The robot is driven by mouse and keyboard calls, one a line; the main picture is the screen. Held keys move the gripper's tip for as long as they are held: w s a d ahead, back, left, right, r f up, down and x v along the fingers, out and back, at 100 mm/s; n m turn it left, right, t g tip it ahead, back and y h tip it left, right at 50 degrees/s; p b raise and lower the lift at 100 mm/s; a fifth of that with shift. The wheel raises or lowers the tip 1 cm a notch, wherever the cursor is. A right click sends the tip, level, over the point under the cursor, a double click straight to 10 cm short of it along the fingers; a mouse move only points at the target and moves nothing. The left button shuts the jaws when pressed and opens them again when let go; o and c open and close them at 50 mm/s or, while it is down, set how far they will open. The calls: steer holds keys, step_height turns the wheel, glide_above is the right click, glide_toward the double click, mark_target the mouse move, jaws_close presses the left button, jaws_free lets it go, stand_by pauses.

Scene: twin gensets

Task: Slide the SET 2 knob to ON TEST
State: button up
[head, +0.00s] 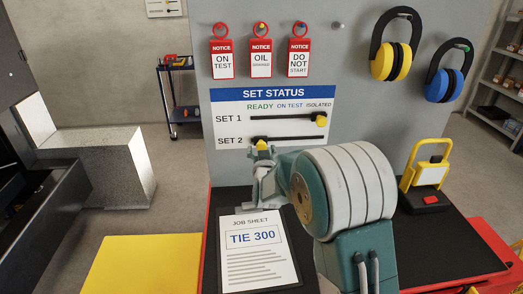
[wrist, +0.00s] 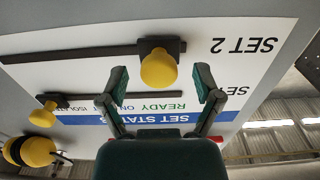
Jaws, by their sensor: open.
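The SET 2 knob (head: 261,145) is yellow on a dark slider block, at the left end of its track (head: 290,139), under READY on the SET STATUS board (head: 225,122). My gripper (head: 262,165) is in front of the board at this knob, partly hidden by my arm. In the wrist view, which shows the board upside down, the SET 2 knob (wrist: 158,68) appears between the two spread fingers of my open gripper (wrist: 162,82). Gaps show on both sides of the knob. I cannot tell how deep the fingers reach around it.
The SET 1 knob (head: 321,119) is at its track's right end, under ISOLATED. Three notice tags (head: 260,60) and earmuffs (head: 394,50) hang above. A job sheet (head: 258,252) lies on the bench below, with a yellow-handled device (head: 428,173) at right.

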jaws_close()
steer(key=d, duration=0.9)
steer(key=shift+d+r, duration=0.1)
steer(key=shift+d, duration=0.05)
jaws_free()
steer(key=shift+s, duration=0.1)
